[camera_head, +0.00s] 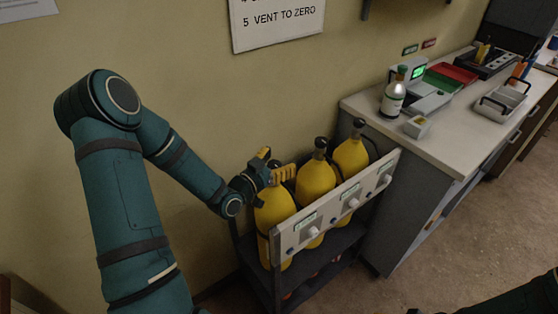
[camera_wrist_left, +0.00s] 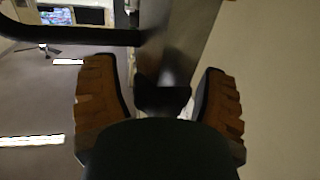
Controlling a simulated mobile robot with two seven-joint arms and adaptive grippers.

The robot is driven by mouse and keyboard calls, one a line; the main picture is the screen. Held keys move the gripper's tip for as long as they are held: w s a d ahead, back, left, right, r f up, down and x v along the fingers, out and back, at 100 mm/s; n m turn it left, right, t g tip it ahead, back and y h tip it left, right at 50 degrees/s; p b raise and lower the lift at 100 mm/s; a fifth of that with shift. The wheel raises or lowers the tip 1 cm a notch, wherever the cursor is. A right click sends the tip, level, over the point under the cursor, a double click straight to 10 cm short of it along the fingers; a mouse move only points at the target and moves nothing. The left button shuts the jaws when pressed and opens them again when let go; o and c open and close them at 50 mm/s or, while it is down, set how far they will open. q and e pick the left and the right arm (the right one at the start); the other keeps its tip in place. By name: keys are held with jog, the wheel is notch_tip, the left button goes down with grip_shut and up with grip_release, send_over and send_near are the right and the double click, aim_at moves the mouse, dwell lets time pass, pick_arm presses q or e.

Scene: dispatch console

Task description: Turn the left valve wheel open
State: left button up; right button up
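Three yellow cylinders stand in a rack: left (camera_head: 273,212), middle (camera_head: 315,180) and right (camera_head: 351,155). The middle valve wheel (camera_head: 320,143) and right valve wheel (camera_head: 359,123) are dark knobs on top. The left valve wheel cannot be made out in the head view; my left gripper (camera_head: 274,164) is in front of it, at the left cylinder's top. In the left wrist view its two ridged orange fingers (camera_wrist_left: 162,105) stand apart. A dark shape lies between them; I cannot tell whether it is the wheel. My right gripper is not clearly in view.
A pale panel (camera_head: 335,211) with labels and knobs runs along the rack's front. A counter (camera_head: 443,139) at right holds a bottle (camera_head: 393,97), a device with a green display, and trays. A wall stands behind the rack. The floor at right is clear.

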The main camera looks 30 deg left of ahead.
pick_arm(q)
grip_shut()
jog(key=shift+f, duration=0.1)
